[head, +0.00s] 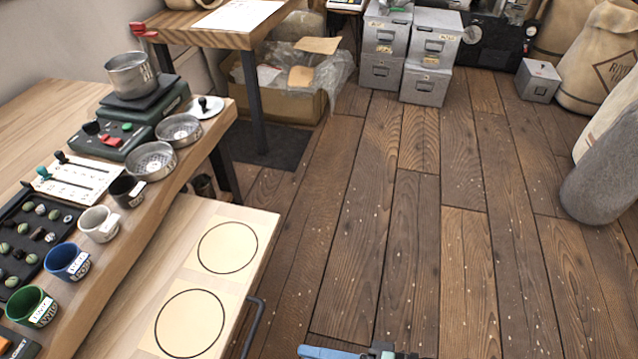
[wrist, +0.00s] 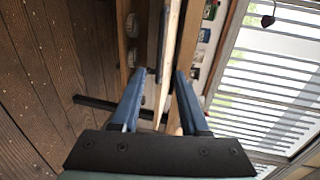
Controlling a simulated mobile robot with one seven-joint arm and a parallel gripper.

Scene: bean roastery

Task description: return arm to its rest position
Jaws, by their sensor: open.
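My gripper (wrist: 160,85) shows in the wrist view with its two blue fingers apart and nothing between them. Beyond the fingers, the wrist view shows wooden table edges, the floor and a bright slatted window. In the head view only a small blue and dark part of my arm's end (head: 345,353) shows at the bottom edge, over the floor. The rest of the arm is out of view.
At left, a wooden bench (head: 170,205) holds cups, metal sieves and a scale with a pot (head: 131,75). A lower pale board (head: 255,232) bears two drawn circles. Grey metal boxes (head: 432,50) and sacks (head: 590,60) stand at the back. The floor (head: 410,230) is mostly clear.

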